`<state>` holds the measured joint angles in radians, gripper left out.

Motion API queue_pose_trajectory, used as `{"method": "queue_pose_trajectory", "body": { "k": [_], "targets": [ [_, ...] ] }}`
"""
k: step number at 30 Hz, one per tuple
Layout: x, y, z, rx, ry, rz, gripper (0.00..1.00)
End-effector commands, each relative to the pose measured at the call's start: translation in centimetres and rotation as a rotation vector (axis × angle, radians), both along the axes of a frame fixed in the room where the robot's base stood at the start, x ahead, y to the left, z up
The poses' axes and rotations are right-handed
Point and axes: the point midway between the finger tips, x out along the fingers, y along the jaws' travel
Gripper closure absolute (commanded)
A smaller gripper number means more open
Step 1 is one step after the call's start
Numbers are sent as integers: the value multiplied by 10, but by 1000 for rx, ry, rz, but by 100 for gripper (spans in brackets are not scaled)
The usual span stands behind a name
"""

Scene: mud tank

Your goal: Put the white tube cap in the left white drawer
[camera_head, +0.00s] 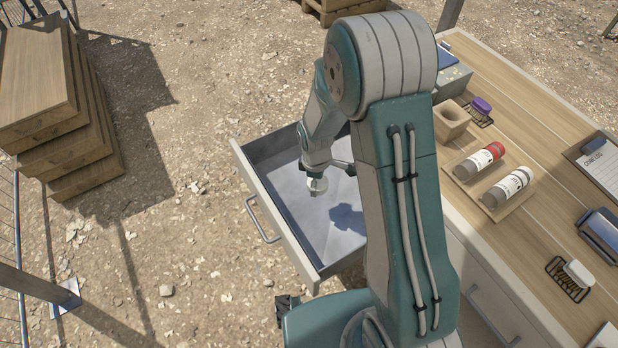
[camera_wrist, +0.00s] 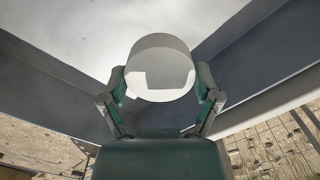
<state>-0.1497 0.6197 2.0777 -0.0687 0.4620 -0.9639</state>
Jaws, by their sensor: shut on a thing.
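The white tube cap (camera_wrist: 160,66) is a short white cylinder held between the two fingers of my gripper (camera_wrist: 160,88) in the wrist view. In the head view the cap (camera_head: 317,186) hangs below my gripper (camera_head: 317,172), over the open drawer. The drawer (camera_head: 272,215) is pulled out from the bench, with a white front, a metal handle and a grey inside. A shadow falls on its floor, and the cap looks apart from that floor. In the wrist view the drawer walls (camera_wrist: 255,50) rise on both sides. My arm hides part of the drawer.
The bench top (camera_head: 545,225) at the right holds a red-capped tube (camera_head: 480,160), a white tube (camera_head: 508,187), a clipboard (camera_head: 600,165) and wire holders. A closed drawer (camera_head: 492,305) is below it. Stacked wooden boards (camera_head: 55,90) stand at the far left on gravel.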

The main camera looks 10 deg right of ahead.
Motion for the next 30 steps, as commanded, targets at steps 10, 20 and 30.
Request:
{"method": "queue_pose_trajectory", "body": {
  "k": [10, 20, 30],
  "targets": [
    [57, 36, -41, -1, 4, 2, 41],
    [85, 52, -78, 1, 0, -1, 41],
    [89, 55, -115, 0, 1, 0, 41]
  ]
}}
